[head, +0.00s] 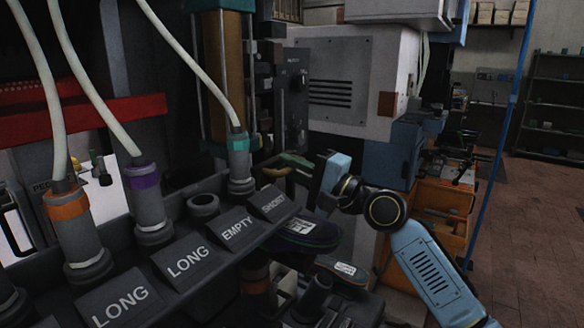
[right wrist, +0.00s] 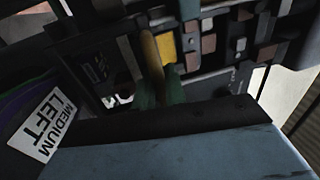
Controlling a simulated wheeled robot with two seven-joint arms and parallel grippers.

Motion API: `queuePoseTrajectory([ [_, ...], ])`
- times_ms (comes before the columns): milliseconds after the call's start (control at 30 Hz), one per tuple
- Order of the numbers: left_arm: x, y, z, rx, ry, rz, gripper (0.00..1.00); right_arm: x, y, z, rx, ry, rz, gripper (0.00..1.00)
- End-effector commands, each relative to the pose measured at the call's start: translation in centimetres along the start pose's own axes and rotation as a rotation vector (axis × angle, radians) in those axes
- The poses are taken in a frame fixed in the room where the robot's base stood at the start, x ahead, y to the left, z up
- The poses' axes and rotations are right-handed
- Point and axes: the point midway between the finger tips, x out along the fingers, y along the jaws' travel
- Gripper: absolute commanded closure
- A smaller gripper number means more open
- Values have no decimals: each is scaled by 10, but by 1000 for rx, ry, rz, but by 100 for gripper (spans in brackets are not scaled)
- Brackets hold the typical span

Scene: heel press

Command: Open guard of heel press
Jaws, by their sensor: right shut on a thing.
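The heel press (head: 300,90) stands at the centre of the head view, a dark machine with a tall brown column and a grey control panel. A yellow-olive bar, which looks like the guard's handle (right wrist: 150,50), runs down to my right gripper in the right wrist view. My right gripper (head: 297,166) reaches in from the right in the head view, at the front of the press. In the right wrist view its green fingers (right wrist: 161,90) are shut on the bar's end. The guard's outline is too dark to make out. My left gripper is out of view.
An orange cabinet (head: 440,205) stands behind my arm. Floor (head: 525,220) is clear at right.

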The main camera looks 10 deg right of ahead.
Motion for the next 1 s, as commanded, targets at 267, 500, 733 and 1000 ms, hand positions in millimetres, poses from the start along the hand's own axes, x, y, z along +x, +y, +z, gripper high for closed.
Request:
queuePoseTrajectory([
  [267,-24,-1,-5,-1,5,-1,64,5,-29,0,-1,1,-6,100],
  [500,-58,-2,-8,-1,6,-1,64,11,-65,0,-2,1,-8,100],
  [733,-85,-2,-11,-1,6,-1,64,17,-96,0,-1,1,-8,100],
  [1000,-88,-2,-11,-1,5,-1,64,17,-98,0,-1,2,-5,100],
])
